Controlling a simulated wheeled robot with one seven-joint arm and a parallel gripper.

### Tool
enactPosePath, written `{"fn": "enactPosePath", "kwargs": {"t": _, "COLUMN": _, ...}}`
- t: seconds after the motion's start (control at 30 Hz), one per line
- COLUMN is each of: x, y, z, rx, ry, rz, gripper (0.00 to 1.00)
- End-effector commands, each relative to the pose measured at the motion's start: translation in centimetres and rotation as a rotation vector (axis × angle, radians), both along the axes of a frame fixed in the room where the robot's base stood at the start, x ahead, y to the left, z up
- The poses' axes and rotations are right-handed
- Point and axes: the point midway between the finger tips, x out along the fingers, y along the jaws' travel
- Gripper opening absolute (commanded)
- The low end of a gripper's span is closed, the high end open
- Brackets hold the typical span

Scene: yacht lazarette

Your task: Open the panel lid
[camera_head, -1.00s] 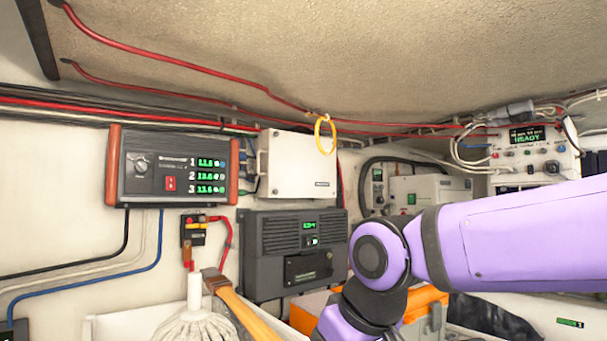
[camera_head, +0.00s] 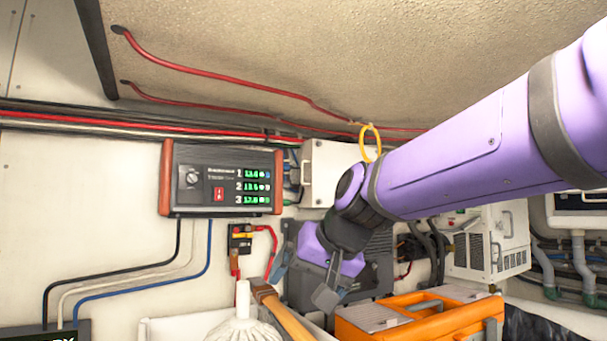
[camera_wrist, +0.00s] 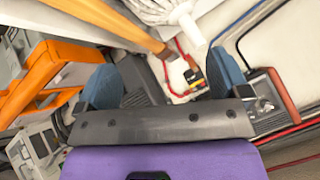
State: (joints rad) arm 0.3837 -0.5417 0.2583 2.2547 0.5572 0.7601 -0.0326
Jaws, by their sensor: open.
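No lid is marked as the panel lid. A white wall box (camera_head: 322,165) with a flat front hangs right of the grey display unit; it appears closed, and my arm hides its lower right part. A dark grey ventilated unit (camera_head: 379,272) is mounted below it, mostly hidden behind my wrist and gripper. My gripper (camera_head: 303,283) is in front of this unit, below the white box, with its fingers apart and nothing between them. In the wrist view the two blue-grey fingers of my gripper (camera_wrist: 165,82) are spread wide and empty.
The display unit (camera_head: 222,178) with red ends is left of the white box; a breaker (camera_head: 241,239) is below it. A mop (camera_head: 244,325), a wooden handle (camera_head: 283,312) and an orange case (camera_head: 420,318) are low in front. A yellow ring (camera_head: 371,142) hangs above.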

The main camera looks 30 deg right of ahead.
Motion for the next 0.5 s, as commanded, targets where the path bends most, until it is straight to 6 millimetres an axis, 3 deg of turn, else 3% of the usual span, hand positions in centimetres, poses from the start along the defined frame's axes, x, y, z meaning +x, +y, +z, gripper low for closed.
{"fn": "enactPosePath", "kwargs": {"t": 0.03, "x": 2.2, "y": -0.2, "z": 1.2, "rx": 0.048, "ry": -0.031, "rz": -0.038, "gripper": 0.94}}
{"fn": "enactPosePath", "kwargs": {"t": 0.27, "x": 11.0, "y": -1.6, "z": 7.0, "rx": 0.296, "ry": -0.189, "rz": -0.187, "gripper": 0.94}}
{"fn": "enactPosePath", "kwargs": {"t": 0.5, "x": 18.9, "y": -6.6, "z": 13.3, "rx": 0.583, "ry": -0.369, "rz": -0.353, "gripper": 0.94}}
